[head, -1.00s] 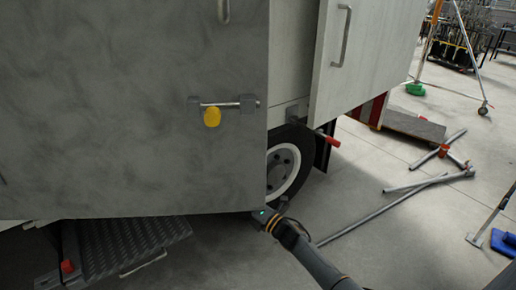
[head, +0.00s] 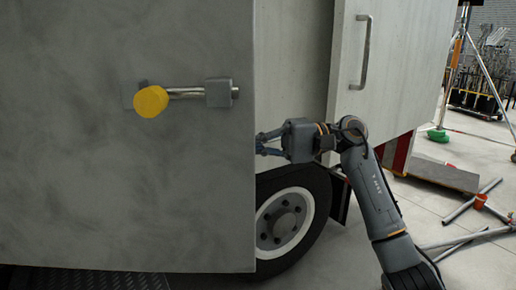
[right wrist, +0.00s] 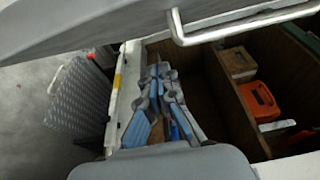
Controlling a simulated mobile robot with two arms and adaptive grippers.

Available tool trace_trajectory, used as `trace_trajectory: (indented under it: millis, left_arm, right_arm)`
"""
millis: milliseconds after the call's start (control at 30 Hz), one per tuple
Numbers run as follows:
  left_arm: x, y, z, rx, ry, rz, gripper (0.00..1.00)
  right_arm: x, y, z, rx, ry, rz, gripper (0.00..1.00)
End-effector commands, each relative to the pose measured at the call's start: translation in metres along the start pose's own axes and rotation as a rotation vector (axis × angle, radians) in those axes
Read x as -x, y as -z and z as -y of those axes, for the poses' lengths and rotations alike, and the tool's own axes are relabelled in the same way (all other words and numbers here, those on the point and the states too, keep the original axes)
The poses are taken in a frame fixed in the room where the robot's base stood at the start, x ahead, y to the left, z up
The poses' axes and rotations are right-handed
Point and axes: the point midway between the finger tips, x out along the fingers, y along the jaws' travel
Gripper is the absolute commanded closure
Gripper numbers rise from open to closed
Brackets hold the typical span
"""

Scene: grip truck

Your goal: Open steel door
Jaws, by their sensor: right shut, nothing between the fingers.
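The steel door (head: 120,200) is a large mottled grey panel filling the left of the head view. A horizontal metal latch bar (head: 185,93) with a yellow tag (head: 151,102) sits on its face. My right gripper (head: 262,143) is at the door's right edge, below the latch height, and its fingertips are partly hidden there. In the right wrist view the gripper's fingers (right wrist: 163,75) are together and empty in front of an open compartment (right wrist: 205,90). A grey panel (right wrist: 90,25) crosses the top of that view. My left gripper is not in view.
A second pale door (head: 400,70) with a vertical handle (head: 361,52) stands to the right. A truck wheel (head: 290,215) is below my right gripper. The compartment holds an orange case (right wrist: 259,101). Metal pipes (head: 470,205) lie on the floor at right.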

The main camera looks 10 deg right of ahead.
Motion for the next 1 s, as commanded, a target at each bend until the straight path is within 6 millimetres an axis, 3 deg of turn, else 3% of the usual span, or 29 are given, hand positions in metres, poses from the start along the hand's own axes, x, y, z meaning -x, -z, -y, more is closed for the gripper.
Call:
trace_trajectory:
  millis: [233,533,1000]
  left_arm:
    - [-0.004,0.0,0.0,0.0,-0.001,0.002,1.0]
    - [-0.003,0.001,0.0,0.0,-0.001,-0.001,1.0]
    - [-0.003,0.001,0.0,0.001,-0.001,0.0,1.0]
  right_arm:
    - [-0.056,-0.001,0.0,-0.002,0.002,0.005,1.0]
    - [-0.062,-0.034,-0.001,-0.003,0.001,0.0,1.0]
    - [-0.063,-0.039,0.0,-0.004,0.002,-0.001,1.0]
